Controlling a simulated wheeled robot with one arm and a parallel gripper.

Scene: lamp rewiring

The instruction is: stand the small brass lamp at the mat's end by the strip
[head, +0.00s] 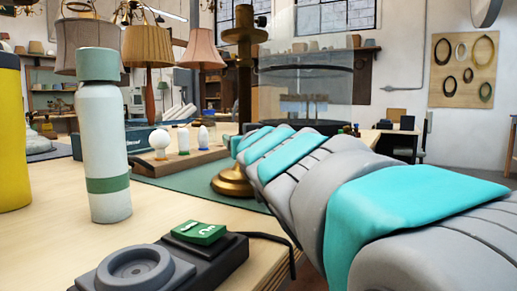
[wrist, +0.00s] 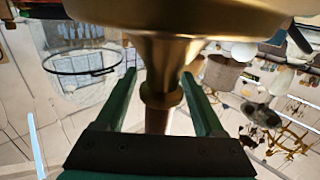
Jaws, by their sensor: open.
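The brass lamp (head: 244,85) stands upright in the head view, without a shade. Its round base (head: 231,183) rests at the green mat (head: 190,184), partly hidden by my arm. In the wrist view the lamp's brass stem (wrist: 158,95) runs between the two green fingers of my gripper (wrist: 159,74). The fingers are spread, with a gap on each side of the stem. My gripper is hidden behind my arm in the head view. A dark box with a round socket and a green switch (head: 199,232) lies near the table's front edge; I cannot tell whether it is the strip.
A wooden board (head: 182,163) with several bulbs stands on the mat left of the lamp. A pale bottle (head: 104,150) and a yellow container (head: 12,140) stand at the left. Shaded lamps (head: 148,48) stand behind. A black cord (head: 280,240) hangs over the table's edge.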

